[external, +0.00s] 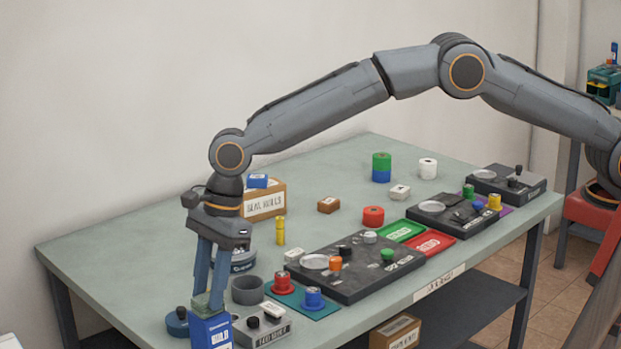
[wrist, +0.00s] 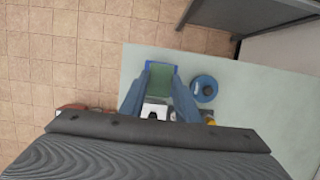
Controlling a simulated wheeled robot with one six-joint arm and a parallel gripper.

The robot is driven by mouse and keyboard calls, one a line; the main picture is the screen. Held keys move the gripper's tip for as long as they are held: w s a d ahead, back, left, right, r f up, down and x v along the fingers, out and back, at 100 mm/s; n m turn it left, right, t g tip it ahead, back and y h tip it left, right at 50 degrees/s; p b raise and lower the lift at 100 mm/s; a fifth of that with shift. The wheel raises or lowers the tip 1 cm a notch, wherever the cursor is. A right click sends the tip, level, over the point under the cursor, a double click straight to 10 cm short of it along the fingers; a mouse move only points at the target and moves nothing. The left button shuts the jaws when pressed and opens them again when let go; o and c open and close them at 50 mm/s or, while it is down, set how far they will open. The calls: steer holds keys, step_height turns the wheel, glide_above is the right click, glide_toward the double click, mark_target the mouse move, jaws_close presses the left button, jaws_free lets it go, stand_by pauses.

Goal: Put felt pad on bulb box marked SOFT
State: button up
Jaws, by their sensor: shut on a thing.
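My gripper (external: 208,298) points down at the table's near left corner, with its blue fingers shut on a grey-green felt pad (external: 203,303). The pad is right at the top of a blue bulb box (external: 211,333) with a white label, whose print is too small to read. In the wrist view the green pad (wrist: 161,80) shows between the fingertips, with blue box edges (wrist: 149,69) around it. I cannot tell whether the pad rests on the box or is just above it.
A round blue container (external: 177,322) stands close left of the box; a grey switch unit (external: 263,330) is close right. A grey cup (external: 247,290), a red knob piece (external: 283,281) and a black panel (external: 350,268) lie farther right. The table's left part (external: 120,255) is clear.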

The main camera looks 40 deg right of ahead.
steer(key=shift+f, duration=0.15)
steer(key=o, duration=1)
steer(key=b+v, duration=0.4)
steer(key=v, duration=0.8)
steer(key=w+d+f+n+t+h, duration=0.1)
steer(key=w+d+n, duration=0.3)
steer(key=d, duration=0.8)
steer(key=w+d+f+n, duration=0.1)
steer(key=w+d, duration=0.4)
steer(key=d, duration=0.8)
steer(key=s+d+f+n+h, duration=0.1)
steer(key=d+f+n, duration=0.15)
steer(key=d, duration=0.75)
steer(key=s+d+f+n, duration=0.1)
steer(key=d+n, duration=0.2)
steer(key=d, duration=0.7)
steer(key=s+d+f+n, duration=0.2)
steer(key=s+d, duration=0.4)
steer(key=d, duration=0.1)
steer(key=s+d+f+n, duration=0.1)
steer(key=s+d+n, duration=0.2)
steer(key=s+d, duration=0.3)
steer(key=s+d+f+n+h, duration=0.1)
steer(key=s+d+f+n, duration=0.1)
steer(key=s+d, duration=0.5)
steer(key=shift+d+f+n, duration=0.25)
steer(key=shift+d+f, duration=0.1)
steer(key=shift+d, duration=0.25)
